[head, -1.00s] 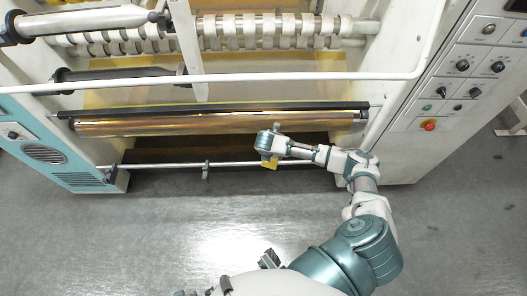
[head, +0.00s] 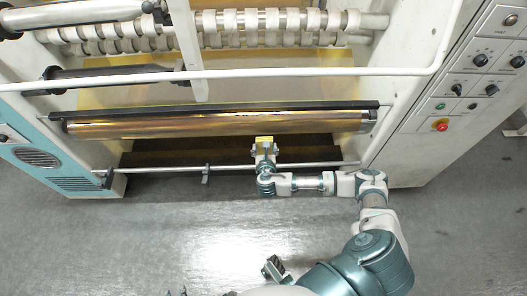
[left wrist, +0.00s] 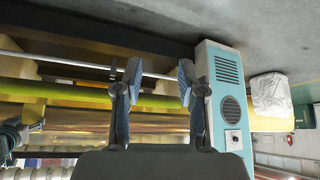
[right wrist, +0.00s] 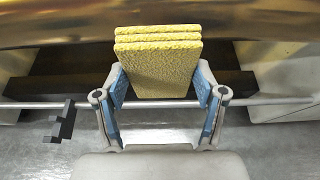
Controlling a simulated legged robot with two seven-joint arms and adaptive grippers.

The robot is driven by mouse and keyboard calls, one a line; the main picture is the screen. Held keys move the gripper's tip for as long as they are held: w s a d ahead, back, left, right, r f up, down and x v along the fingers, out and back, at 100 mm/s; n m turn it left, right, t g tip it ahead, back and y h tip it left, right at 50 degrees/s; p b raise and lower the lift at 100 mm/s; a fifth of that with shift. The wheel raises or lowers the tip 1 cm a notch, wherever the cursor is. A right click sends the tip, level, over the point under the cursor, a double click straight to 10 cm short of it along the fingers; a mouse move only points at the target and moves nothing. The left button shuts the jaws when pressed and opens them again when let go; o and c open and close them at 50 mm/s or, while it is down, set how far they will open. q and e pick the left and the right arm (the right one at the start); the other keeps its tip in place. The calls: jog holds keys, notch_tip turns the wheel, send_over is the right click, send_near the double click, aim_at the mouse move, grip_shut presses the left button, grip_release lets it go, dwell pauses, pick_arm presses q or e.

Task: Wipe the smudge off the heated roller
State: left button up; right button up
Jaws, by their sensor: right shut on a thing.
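The heated roller (head: 215,125) is a long, shiny gold-brown cylinder across the front of the machine; it also fills the top of the right wrist view (right wrist: 60,25). I cannot make out a distinct smudge on it. My right gripper (head: 264,150) is shut on a yellow layered wiping pad (right wrist: 160,65), between its blue finger pads. The pad points at the roller's lower edge, right of its middle; I cannot tell whether they touch. My left gripper (left wrist: 158,75) is open and empty, its fingers apart, in the left wrist view.
A thin metal rail (head: 225,167) with a dark bracket (right wrist: 62,120) runs below the roller. A dark bar (head: 220,110) lies just above it, and a white rail (head: 250,77) crosses higher up. A control panel (head: 470,85) stands at right. The grey floor in front is clear.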

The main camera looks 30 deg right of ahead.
aim_at(264, 132)
pick_arm(q)
jog(key=w+d+r+t+h+b, duration=0.1)
jog(key=w+d+r+t+b, duration=0.1)
jog(key=w, duration=0.5)
jog(key=shift+w+d+r+t+h+b, duration=0.35)
jog(key=shift+d+r+t, duration=0.35)
jog(key=shift+r+t, duration=0.95)
pick_arm(e)
jog(key=shift+w+d, duration=0.65)
jog(key=shift+w, duration=0.25)
jog(key=shift+w+d, duration=0.65)
jog(key=shift+w, duration=0.2)
pick_arm(q)
jog(key=shift+w+f, duration=0.15)
jog(key=shift+f, duration=0.2)
pick_arm(e)
jog(key=shift+a, duration=0.1)
jog(key=shift+w+d, duration=0.55)
jog(key=shift+w, duration=0.25)
